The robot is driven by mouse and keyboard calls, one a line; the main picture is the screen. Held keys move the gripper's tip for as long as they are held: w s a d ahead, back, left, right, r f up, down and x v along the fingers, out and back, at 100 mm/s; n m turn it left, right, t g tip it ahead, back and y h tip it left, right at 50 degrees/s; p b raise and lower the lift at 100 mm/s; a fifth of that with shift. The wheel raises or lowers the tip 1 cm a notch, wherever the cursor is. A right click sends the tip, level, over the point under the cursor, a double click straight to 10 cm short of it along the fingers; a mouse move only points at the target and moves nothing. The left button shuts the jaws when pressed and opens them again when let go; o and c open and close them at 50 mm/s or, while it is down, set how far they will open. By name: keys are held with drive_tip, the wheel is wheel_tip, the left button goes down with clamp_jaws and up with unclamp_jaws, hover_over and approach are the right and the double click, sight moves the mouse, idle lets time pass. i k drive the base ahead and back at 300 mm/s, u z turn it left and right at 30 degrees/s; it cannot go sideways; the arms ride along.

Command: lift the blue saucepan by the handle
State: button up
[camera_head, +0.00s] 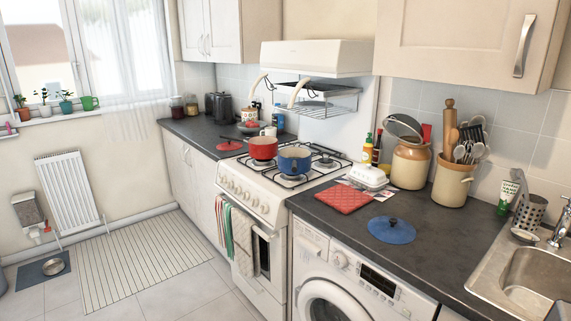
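The blue saucepan (294,163) sits upright on the front right part of the white stove's hob (331,168). It looks open on top, and its inside is too small to make out. I cannot clearly make out its handle. A red pan (263,149) stands close to its left. My gripper is not in view.
A red pot holder (343,197) and a white butter dish (368,177) lie right of the stove. The hood (315,58) and a wire shelf (330,103) hang above the hob. Towels (243,243) hang at the oven front. The floor before the stove is clear.

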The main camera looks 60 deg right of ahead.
sight(288, 166)
drive_tip(key=i, duration=0.9)
drive_tip(key=z, duration=0.05)
